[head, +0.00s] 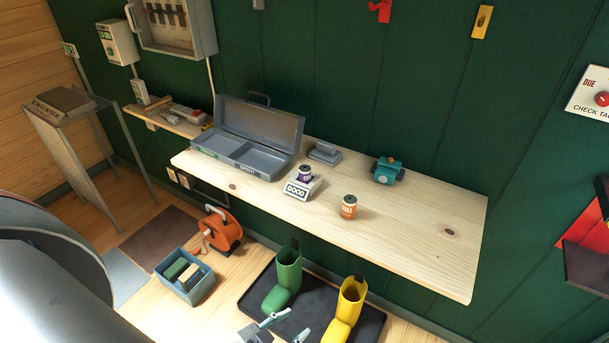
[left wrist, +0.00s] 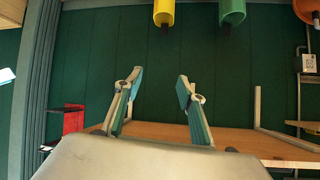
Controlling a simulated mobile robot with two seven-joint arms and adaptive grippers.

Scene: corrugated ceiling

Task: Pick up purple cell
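The purple cell (head: 305,174) stands upright on a small pale tester (head: 301,188) whose display reads GOOD, on the wooden workbench (head: 420,232). An orange cell (head: 349,207) stands on the bench to its right and nearer. My left gripper (head: 294,324) is at the bottom edge of the head view, in front of the bench near the boots, well away from the purple cell. In the left wrist view my left gripper (left wrist: 160,86) has its fingers spread with nothing between them. No cell shows in that view. My right gripper is not in view.
An open grey toolbox (head: 255,128) stands behind and left of the tester. A teal device (head: 388,171) sits further right. The bench's right part is clear.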

